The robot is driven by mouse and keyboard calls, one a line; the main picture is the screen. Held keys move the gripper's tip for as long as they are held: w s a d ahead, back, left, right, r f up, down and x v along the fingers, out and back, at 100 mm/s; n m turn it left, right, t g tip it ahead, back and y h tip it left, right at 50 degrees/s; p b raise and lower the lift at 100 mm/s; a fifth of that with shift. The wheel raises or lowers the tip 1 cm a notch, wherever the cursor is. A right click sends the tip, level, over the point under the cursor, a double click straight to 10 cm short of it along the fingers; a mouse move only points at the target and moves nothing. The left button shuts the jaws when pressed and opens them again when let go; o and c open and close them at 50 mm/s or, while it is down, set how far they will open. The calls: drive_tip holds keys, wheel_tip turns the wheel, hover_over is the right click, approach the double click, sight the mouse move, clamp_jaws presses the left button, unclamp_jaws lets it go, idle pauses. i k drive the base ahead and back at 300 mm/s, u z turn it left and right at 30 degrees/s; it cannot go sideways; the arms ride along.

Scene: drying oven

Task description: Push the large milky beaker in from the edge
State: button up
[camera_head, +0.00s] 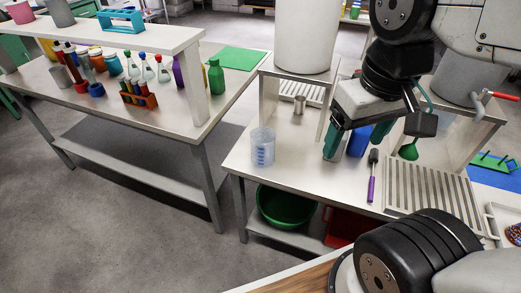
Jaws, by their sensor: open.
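The large milky beaker (262,147), translucent with blue markings, stands upright near the left edge of the right-hand table (290,172). My gripper (357,143) is to the right of the beaker, clearly apart from it. Its teal fingers point down over the table and are open. A blue container (359,142) shows between or behind the fingers; I cannot tell how close they are to it.
A small metal cup (299,104) stands behind the beaker. A purple-handled tool (372,178) and a slatted rack (432,190) lie to the right. A green funnel (408,150) is near my gripper. Table between beaker and gripper is clear.

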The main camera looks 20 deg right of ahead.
sight(263, 138)
drive_tip(key=k, duration=0.5)
drive_tip(key=u, duration=0.75)
drive_tip(key=i, duration=0.85)
drive_tip(key=z, duration=1.45)
